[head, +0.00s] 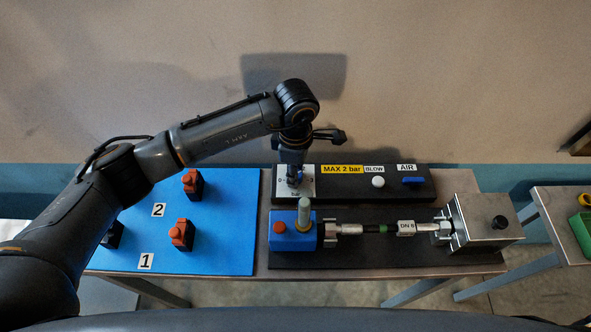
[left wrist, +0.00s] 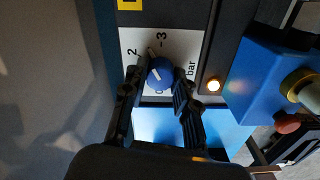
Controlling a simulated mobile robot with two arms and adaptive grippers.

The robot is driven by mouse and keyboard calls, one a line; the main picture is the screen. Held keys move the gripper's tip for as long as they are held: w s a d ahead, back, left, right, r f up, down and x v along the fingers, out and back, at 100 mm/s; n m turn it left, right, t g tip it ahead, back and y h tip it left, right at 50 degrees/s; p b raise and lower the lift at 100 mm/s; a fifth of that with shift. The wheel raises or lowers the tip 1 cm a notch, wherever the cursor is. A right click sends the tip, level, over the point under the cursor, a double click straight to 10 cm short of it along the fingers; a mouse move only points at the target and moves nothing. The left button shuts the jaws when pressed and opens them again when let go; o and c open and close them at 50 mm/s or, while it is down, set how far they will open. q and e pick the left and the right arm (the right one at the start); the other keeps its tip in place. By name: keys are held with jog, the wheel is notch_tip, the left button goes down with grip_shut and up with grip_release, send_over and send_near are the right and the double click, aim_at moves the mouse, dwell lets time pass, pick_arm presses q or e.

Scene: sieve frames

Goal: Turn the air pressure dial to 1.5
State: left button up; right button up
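The air pressure dial is a blue round knob (left wrist: 160,73) with a white pointer mark, on a white scale plate (head: 308,182) with 2, 3 and "bar" readable in the left wrist view. The mark lies toward the knob's left side there; its exact value is not readable. My left gripper (head: 294,180) is over the plate, pointing down. In the left wrist view its two black fingers (left wrist: 161,84) stand on either side of the knob, close against it, and appear shut on it. The 0 to 1 part of the scale is hidden there. My right gripper is not in view.
The black panel also carries a yellow "MAX 2 bar" label (head: 342,169), a white BLOW button (head: 378,182) and a blue AIR switch (head: 413,181). A blue box (head: 292,238) stands just in front. Red-topped parts stand on the blue mat (head: 222,255) at left.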

pick_arm(q)
grip_shut()
jog(key=shift+f+n+b, duration=0.2)
jog(key=shift+n+b, duration=0.6)
jog(key=shift+b, duration=0.2)
jog(key=n+b, duration=0.6)
jog(key=n, duration=0.1)
jog(key=shift+n+b, duration=0.4)
jog(key=shift+r+n+b, duration=0.15)
jog(key=shift+n+b, duration=0.65)
jog(key=shift+n, duration=0.3)
jog(key=shift+r, duration=0.1)
